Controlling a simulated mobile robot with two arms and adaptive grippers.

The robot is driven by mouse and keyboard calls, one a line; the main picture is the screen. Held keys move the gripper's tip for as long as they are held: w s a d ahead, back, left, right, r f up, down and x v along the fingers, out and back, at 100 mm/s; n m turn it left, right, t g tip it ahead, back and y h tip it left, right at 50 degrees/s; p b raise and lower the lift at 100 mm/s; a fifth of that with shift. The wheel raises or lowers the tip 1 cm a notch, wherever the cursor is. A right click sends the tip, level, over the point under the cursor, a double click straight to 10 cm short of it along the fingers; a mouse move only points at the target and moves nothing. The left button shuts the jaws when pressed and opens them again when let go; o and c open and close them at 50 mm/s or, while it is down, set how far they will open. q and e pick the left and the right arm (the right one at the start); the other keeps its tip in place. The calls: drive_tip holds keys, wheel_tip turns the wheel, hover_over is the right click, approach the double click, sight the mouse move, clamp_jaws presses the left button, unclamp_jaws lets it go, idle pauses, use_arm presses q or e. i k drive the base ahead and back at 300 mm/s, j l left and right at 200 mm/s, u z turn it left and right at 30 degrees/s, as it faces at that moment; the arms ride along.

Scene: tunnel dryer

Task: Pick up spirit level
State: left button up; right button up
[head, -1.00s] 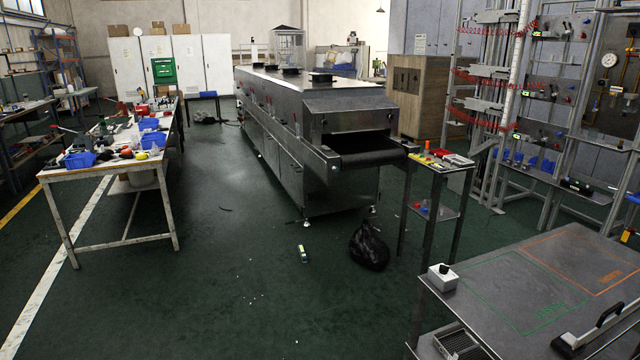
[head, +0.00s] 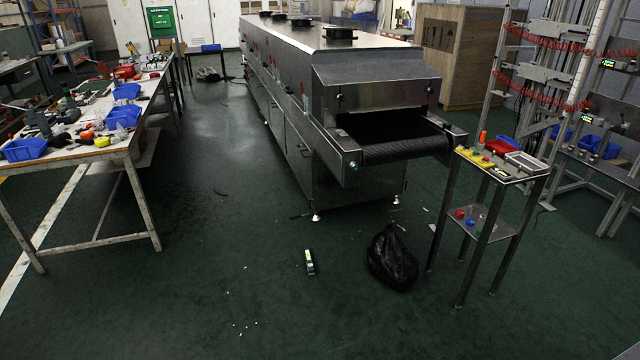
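A small spirit level (head: 309,262), dark with yellow-green and pale parts, lies on the green floor in the head view. It lies in front of the tunnel dryer, to the left of a black garbage bag (head: 392,258), with a gap between them. Neither of my grippers is in view.
The tunnel dryer (head: 372,84) with its belt mouth stands behind the level. A small metal stand (head: 480,220) with coloured items is at the right. A long cluttered workbench (head: 134,165) is at the left. The floor around the level is mostly clear, with small white scraps.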

sight(311, 269)
drive_tip(key=i+l+u, duration=0.1)
drive_tip(key=i+u, duration=0.15)
drive_tip(key=i, duration=0.5)
drive_tip(key=i+j, duration=0.1)
drive_tip(key=i, duration=0.3)
